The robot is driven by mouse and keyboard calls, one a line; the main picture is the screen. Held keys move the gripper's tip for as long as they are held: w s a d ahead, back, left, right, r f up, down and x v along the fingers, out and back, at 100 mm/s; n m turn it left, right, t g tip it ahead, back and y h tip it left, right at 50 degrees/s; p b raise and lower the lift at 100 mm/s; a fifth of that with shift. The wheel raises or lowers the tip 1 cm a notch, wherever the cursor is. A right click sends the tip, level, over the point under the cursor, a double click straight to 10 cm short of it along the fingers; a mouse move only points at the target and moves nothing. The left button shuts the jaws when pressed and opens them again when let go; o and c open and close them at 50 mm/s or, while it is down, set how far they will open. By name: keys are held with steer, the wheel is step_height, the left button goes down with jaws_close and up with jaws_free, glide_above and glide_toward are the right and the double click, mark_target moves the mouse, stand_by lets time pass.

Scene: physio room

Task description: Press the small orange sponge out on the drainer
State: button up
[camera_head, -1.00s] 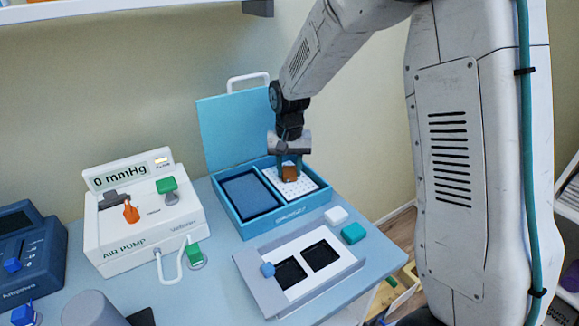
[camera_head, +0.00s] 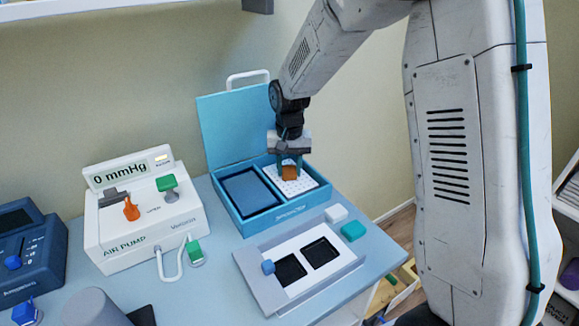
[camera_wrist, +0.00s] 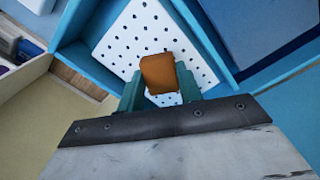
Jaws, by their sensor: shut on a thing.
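The small orange sponge (camera_head: 289,171) is held between the teal fingers of my gripper (camera_head: 289,169). In the wrist view the sponge (camera_wrist: 158,73) sits between the fingertips (camera_wrist: 160,85), over the white perforated drainer (camera_wrist: 125,55). The drainer (camera_head: 313,186) lies in the right compartment of an open blue case (camera_head: 262,222). The sponge is over the drainer or touching it; I cannot tell which. The fingers hide the sponge's sides.
The case's left compartment holds a dark blue pad (camera_head: 246,191); its lid (camera_head: 228,130) stands open behind. A grey-white tray with two dark wells (camera_head: 265,252) lies in front. White (camera_head: 336,213) and teal (camera_head: 353,231) blocks sit right. An air pump (camera_head: 140,220) stands left.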

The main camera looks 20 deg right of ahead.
steer(key=shift+r, duration=3.45)
